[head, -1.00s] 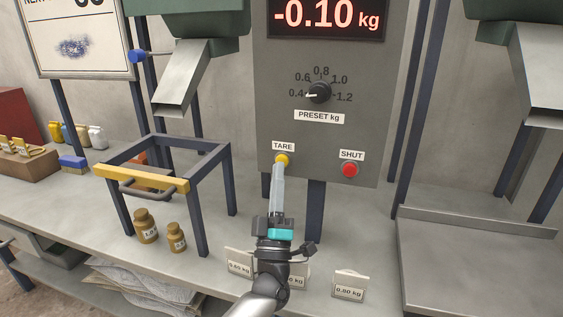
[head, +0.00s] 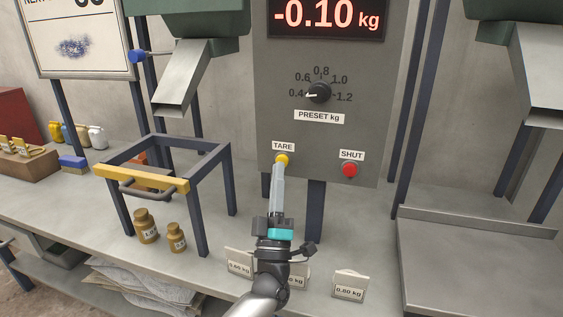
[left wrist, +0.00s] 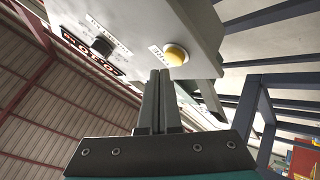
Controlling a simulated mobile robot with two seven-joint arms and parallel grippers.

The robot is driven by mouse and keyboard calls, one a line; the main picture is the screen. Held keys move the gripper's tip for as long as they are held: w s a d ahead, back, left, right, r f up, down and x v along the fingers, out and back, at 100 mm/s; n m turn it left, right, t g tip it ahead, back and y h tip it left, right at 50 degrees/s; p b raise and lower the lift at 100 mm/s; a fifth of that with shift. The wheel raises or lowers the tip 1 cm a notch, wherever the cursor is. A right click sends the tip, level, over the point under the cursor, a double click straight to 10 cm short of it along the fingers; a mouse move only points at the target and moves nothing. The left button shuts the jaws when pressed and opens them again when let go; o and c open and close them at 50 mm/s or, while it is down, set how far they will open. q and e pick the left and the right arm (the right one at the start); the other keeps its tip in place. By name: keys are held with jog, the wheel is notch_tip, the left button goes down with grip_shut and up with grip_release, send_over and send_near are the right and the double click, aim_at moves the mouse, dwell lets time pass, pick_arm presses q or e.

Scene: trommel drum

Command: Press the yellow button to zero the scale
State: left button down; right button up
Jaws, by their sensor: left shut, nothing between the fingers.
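The yellow button (head: 282,160) sits under the TARE label on the grey control panel (head: 275,100). It also shows in the left wrist view (left wrist: 176,54), just beyond my fingertips. My left gripper (head: 279,168) is shut and empty, its fingers pointing up at the button. In the head view the tips overlap the button's lower edge; I cannot tell whether they touch it. The scale display (head: 327,15) reads -0.10 kg in red. My right gripper is not in view.
A red SHUT button (head: 349,170) is to the right on the panel, below the preset knob (head: 319,93). A blue frame with a yellow bar (head: 141,178) and two brass weights (head: 146,226) stand left. Small weight-label cards (head: 349,285) stand along the bench front.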

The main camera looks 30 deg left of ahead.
pick_arm(q)
jog(key=shift+w+a, duration=0.1)
jog(key=shift+w, duration=0.3)
jog(key=shift+w+a+b, duration=0.1)
jog(key=shift+w+b, duration=0.3)
jog(key=shift+w, duration=0.05)
dwell(0.6)
jog(key=shift+s, duration=0.2)
jog(key=shift+s+d+p, duration=0.2)
jog(key=shift+s+p, duration=0.35)
jog(key=shift+s, duration=0.1)
jog(key=shift+s+d+p, duration=0.2)
jog(key=shift+s+p, duration=0.25)
jog(key=shift+s, duration=0.35)
jog(key=shift+s+d+p, duration=0.2)
jog(key=shift+s+p, duration=0.25)
jog(key=shift+s, duration=0.4)
jog(key=shift+s+d+p, duration=0.2)
jog(key=shift+s+p, duration=0.25)
jog(key=shift+s, duration=0.35)
